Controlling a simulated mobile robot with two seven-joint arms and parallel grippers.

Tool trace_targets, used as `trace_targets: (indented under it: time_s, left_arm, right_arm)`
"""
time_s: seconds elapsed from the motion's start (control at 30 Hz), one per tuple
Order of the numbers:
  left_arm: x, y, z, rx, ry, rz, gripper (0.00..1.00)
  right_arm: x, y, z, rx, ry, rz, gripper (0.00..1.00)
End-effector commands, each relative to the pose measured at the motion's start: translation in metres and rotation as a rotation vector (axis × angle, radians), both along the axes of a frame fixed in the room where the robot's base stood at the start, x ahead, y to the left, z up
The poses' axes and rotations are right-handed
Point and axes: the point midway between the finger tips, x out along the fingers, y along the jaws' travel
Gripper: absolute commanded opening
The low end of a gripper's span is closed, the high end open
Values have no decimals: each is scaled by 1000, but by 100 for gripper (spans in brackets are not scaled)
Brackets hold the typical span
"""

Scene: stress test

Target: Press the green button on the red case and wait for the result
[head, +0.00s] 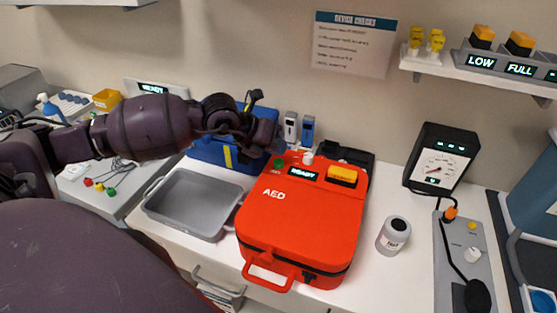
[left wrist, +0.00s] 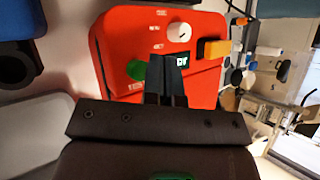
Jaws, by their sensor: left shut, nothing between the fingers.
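The red AED case (head: 290,225) stands on the white counter, its top panel facing up. The green button (head: 278,163) is at the panel's far left corner, beside a lit display (head: 303,172) reading READY. A white knob (head: 308,158) and a yellow-orange block (head: 342,175) are also on the panel. My left gripper (head: 276,146) is shut and empty, close above the green button. In the left wrist view the shut fingertips (left wrist: 170,60) overlap the display, and the green button (left wrist: 137,70) shows just left of them. Contact cannot be told. My right gripper is out of view.
A grey tray (head: 190,205) stands left of the case, with a blue box (head: 215,150) behind it. A white jar (head: 394,234) stands to the right, and a black meter (head: 441,158) farther right. Bare counter lies between case and jar.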

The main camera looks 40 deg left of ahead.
Motion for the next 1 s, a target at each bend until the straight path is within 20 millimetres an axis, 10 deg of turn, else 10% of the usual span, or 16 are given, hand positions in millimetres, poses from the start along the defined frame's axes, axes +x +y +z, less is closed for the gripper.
trace_targets:
  time_s: [1.0]
  left_arm:
    - [0,0,-9,-1,0,1,0]
  right_arm:
    - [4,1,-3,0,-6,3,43]
